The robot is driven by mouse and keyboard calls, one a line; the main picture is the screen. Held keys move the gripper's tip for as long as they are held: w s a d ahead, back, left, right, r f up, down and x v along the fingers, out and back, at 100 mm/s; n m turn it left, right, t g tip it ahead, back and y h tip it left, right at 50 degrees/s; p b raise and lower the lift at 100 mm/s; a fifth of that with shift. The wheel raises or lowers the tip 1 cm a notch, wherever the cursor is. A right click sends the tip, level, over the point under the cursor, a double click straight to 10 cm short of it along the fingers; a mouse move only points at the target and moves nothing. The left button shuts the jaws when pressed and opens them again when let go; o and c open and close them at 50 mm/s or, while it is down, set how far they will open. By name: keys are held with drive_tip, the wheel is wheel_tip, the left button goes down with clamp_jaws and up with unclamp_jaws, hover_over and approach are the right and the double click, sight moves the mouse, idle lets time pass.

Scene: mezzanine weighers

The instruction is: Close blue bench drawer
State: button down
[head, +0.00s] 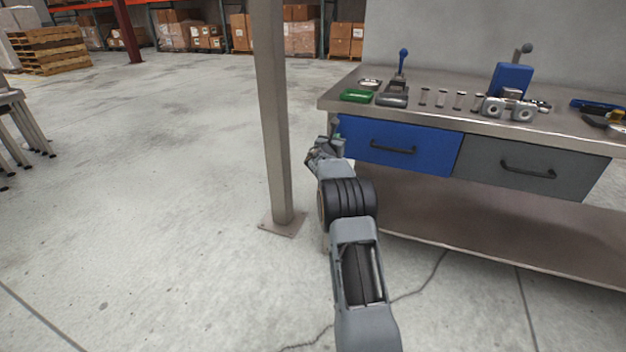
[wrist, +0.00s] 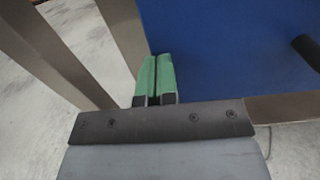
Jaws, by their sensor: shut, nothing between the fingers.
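The blue bench drawer (head: 398,146) sits under the left part of the steel benchtop, with a black bar handle (head: 393,147) on its front. It looks about level with the grey drawer beside it; I cannot tell whether a small gap is left. My gripper (head: 335,128) is at the drawer's left end, partly hidden by my own wrist. In the wrist view the green fingertips (wrist: 155,76) are together and empty, at the left edge of the blue front (wrist: 225,50). Whether they touch it is unclear. The handle's end (wrist: 306,50) shows at the right.
A grey drawer (head: 530,167) is to the right. The benchtop (head: 440,111) holds a green tray (head: 356,96), presses and small parts. A steel post (head: 276,120) stands close left of my arm. A lower shelf (head: 480,225) runs beneath. Open floor lies left.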

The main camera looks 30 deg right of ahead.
drive_tip(key=shift+w+d+r, duration=0.25)
drive_tip(key=shift+w+d, duration=0.1)
drive_tip(key=shift+d, duration=0.35)
